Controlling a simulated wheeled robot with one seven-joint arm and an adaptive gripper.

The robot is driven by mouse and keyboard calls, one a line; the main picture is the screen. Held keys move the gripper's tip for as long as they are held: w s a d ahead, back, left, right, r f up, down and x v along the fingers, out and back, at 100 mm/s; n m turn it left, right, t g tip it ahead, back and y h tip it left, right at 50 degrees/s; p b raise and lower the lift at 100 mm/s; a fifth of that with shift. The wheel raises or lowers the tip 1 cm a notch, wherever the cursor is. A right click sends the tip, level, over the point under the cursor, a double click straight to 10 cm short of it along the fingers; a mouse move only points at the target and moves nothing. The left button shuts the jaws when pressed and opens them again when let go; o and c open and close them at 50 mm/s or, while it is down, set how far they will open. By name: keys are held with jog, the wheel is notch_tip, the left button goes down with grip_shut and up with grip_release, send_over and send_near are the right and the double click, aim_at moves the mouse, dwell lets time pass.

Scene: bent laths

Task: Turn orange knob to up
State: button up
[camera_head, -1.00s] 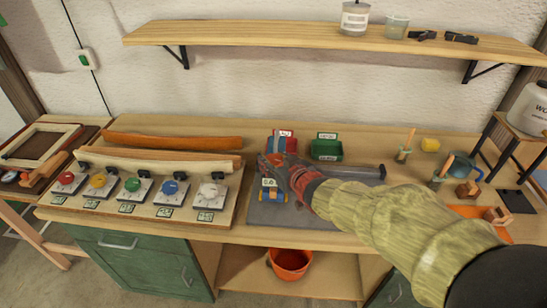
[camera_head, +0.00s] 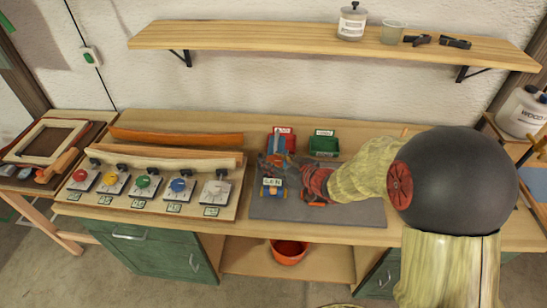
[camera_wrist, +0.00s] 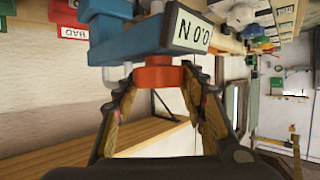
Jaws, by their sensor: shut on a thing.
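The orange knob (camera_head: 113,181) is second from the left in a row of knobs on the wooden board; its pointer direction is too small to read. My gripper (camera_head: 283,173) is well to its right, over the grey mat. In the wrist view my gripper (camera_wrist: 158,88) is shut on the orange-red part (camera_wrist: 157,76) of a blue device. The blue device (camera_wrist: 138,37) carries a white label with a number and "N", and the label also shows in the head view (camera_head: 272,182). The orange knob is not seen in the wrist view.
Red (camera_head: 82,176), green (camera_head: 143,182), blue (camera_head: 178,185) and white (camera_head: 216,189) knobs share the board. Curved wooden laths (camera_head: 165,160) lie behind them. Red (camera_head: 283,138) and green (camera_head: 323,145) bins stand behind the mat (camera_head: 340,210). A shelf (camera_head: 300,38) hangs above.

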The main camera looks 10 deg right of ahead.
jog(key=o, duration=1.1)
jog(key=shift+o, duration=0.2)
jog(key=v, duration=1.2)
